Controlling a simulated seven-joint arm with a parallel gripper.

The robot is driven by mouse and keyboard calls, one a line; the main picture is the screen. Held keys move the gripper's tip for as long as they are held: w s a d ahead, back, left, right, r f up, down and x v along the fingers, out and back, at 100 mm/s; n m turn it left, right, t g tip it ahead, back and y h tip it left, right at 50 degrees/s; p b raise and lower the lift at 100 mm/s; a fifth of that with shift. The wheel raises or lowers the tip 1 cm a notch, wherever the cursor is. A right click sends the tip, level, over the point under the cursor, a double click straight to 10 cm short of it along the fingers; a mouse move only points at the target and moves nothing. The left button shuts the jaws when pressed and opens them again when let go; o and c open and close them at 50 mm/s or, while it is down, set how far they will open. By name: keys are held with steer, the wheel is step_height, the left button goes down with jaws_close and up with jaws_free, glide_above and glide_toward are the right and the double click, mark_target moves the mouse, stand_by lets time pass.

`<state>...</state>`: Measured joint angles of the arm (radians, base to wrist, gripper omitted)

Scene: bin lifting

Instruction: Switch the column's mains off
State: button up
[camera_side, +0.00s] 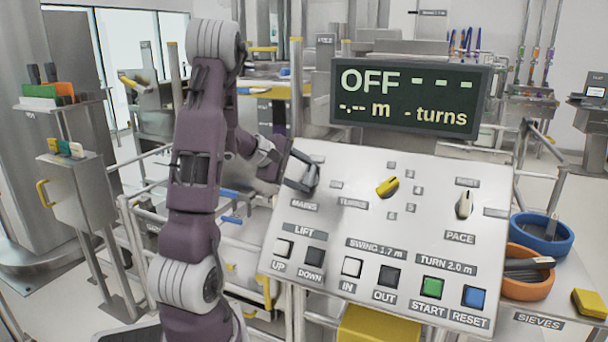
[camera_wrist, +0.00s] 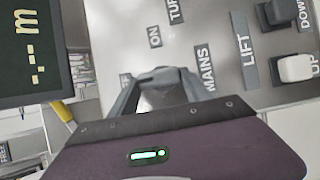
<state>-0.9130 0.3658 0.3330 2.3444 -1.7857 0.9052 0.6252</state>
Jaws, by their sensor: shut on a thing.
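The sloped control panel (camera_side: 335,230) carries the MAINS label (camera_side: 304,206), which also shows in the wrist view (camera_wrist: 206,70). My gripper (camera_side: 303,181) is at the panel's upper left, just above that label. In the wrist view my gripper (camera_wrist: 168,88) is shut on the mains switch (camera_wrist: 160,98), which is mostly hidden between the fingers. An ON label (camera_wrist: 154,36) lies beyond the fingertips. The display (camera_side: 410,95) behind the panel reads OFF, with dashes for metres and turns.
A yellow knob (camera_side: 387,186) and a white PACE knob (camera_side: 464,205) are to the right. LIFT, SWING and TURN buttons line the lower panel, including a green START button (camera_side: 432,287) and a blue RESET button (camera_side: 475,297). Blue (camera_side: 542,236) and orange (camera_side: 527,272) sieves stand at right.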

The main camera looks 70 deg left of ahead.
stand_by(0.4)
steer(key=o, duration=1.4)
steer(key=shift+c, duration=0.2)
steer(key=shift+r, duration=0.1)
steer(key=v, duration=0.7)
steer(key=shift+d, duration=0.1)
